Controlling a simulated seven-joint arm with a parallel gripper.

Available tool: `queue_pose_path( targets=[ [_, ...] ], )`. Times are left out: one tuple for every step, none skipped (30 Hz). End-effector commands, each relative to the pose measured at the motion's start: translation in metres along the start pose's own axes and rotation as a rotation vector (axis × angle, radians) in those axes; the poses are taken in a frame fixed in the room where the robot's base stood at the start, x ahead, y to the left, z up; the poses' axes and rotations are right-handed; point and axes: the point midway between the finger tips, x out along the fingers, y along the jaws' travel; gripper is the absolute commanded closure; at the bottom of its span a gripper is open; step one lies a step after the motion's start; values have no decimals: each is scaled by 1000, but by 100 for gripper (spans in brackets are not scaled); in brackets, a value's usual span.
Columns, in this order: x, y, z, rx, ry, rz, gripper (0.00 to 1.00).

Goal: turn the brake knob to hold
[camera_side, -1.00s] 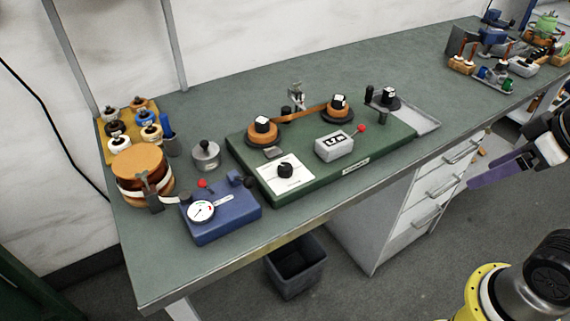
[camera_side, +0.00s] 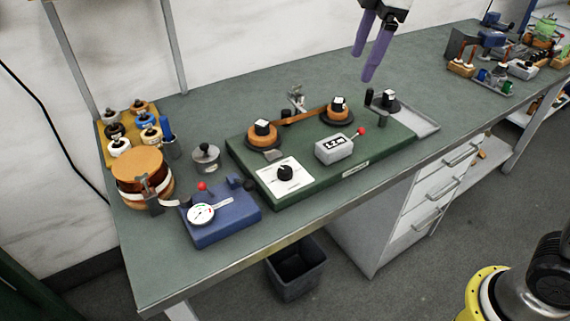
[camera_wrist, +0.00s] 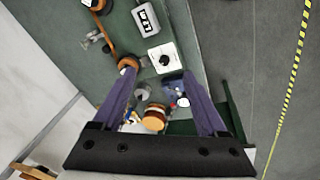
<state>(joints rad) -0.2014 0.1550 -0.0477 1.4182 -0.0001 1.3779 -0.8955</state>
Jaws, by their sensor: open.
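The brake knob (camera_side: 285,173) is a black knob on a white square dial plate (camera_side: 272,183), set at the front left of the green base (camera_side: 325,187). In the wrist view the knob (camera_wrist: 164,59) sits on its white plate beyond my fingertips. My gripper (camera_side: 368,62) has two purple fingers and hangs high above the back right of the green base, well apart from the knob. In the wrist view my gripper (camera_wrist: 158,76) is open, with its fingers spread and nothing held. The knob's pointer setting is too small to read.
Two copper reels (camera_side: 262,136) with a strip between them stand on the base. A grey counter box (camera_side: 334,147) and a red-tipped lever (camera_side: 361,129) are right of the knob. A blue gauge block (camera_side: 222,217) and a large copper coil (camera_side: 142,172) lie left.

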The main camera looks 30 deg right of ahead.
Motion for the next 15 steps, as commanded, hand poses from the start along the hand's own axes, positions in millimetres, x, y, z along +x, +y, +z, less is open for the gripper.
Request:
queue_pose_path(
  targets=[
    [16, 8, -17, -38, -13, -24, 24],
    [24, 12, -26, -59, -20, -36, 24],
    [36, 16, -38, -85, -28, -52, 24],
    [45, 19, -46, -103, -35, -64, 24],
    [55, 21, -55, -119, -42, -76, 24],
    [69, 23, -66, -136, -51, -91, 24],
    [79, 24, -73, -146, -57, -102, 24],
    [89, 24, -80, -154, -64, -112, 24],
    [103, 24, -88, -165, -72, -125, 24],
    [112, 23, -93, -172, -78, -134, 24],
    [121, 22, -97, -178, -85, -144, 24],
    [132, 20, -101, -187, -94, -157, 24],
    [140, 17, -104, -192, -102, -166, 24],
    [147, 15, -105, -196, -110, -177, 24],
    [154, 12, -106, -201, -119, -188, 24]
  ],
)
